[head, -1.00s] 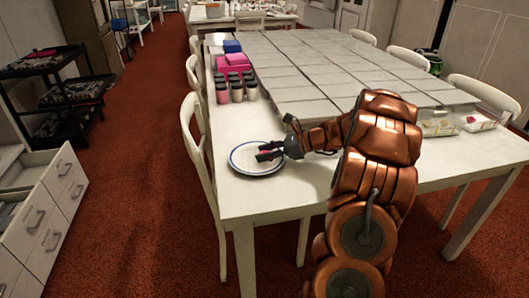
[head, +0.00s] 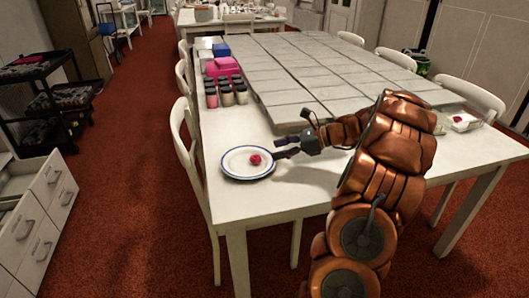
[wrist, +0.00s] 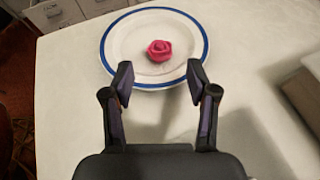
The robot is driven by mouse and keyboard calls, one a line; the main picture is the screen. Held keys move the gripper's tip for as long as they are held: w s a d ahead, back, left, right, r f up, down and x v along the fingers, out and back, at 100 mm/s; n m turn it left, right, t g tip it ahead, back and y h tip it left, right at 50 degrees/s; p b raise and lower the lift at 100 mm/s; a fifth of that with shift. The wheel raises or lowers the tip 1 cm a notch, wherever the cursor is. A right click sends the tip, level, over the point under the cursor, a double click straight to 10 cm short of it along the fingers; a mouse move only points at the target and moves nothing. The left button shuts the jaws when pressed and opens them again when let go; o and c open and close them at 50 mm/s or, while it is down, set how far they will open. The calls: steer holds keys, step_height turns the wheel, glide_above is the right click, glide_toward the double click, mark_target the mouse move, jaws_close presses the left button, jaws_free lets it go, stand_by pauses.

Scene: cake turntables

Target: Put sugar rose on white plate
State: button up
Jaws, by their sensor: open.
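The pink-red sugar rose (head: 255,160) lies on the white plate (head: 236,167), right of its middle in the head view. The plate has a blue rim and sits near the table's left front corner. In the wrist view the rose (wrist: 159,50) rests inside the plate (wrist: 118,40), in front of the fingers. My gripper (head: 287,147) is at the plate's right edge in the head view. In the wrist view my gripper (wrist: 158,82) is open and empty, its fingertips at the plate's near rim, apart from the rose.
Several jars (head: 226,93) stand left of the grey slabs (head: 310,75) on the white table (head: 300,185). A pink box (head: 220,66) is behind the jars. A clear container (head: 463,121) is at the right. White chairs (head: 184,140) line the sides.

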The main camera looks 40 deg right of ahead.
steer(key=shift+v, duration=1.85)
steer(key=a+n+g, duration=0.1)
steer(key=a+n, duration=0.1)
steer(key=a, duration=0.3)
steer(key=a+n+g, duration=0.1)
steer(key=a+g, duration=0.1)
steer(key=a, duration=0.3)
steer(key=a+r+n+g, duration=0.1)
steer(key=a+n, duration=0.1)
steer(key=a, duration=0.3)
steer(key=shift+a+n, duration=0.1)
steer(key=shift+n, duration=0.2)
steer(key=s+a+n+g, duration=0.1)
steer(key=a, duration=0.1)
steer(key=s+a+n+g, duration=0.1)
steer(key=a, duration=0.2)
steer(key=s+a+n+g, duration=0.1)
steer(key=a, duration=0.1)
steer(key=shift+a+f, duration=0.1)
steer(key=shift+a, duration=0.25)
steer(key=s+a+f+n+g+h, duration=0.2)
steer(key=s+a+n+g+h, duration=0.3)
steer(key=s+a+n, duration=0.65)
steer(key=s+f+n+h, duration=0.2)
steer(key=s+n+h, duration=0.2)
steer(key=s, duration=1.1)
steer(key=shift+s+d+f+n+h, duration=0.15)
steer(key=shift+d+f+n+h, duration=0.2)
steer(key=shift+n, duration=1)
steer(key=shift+r, duration=0.1)
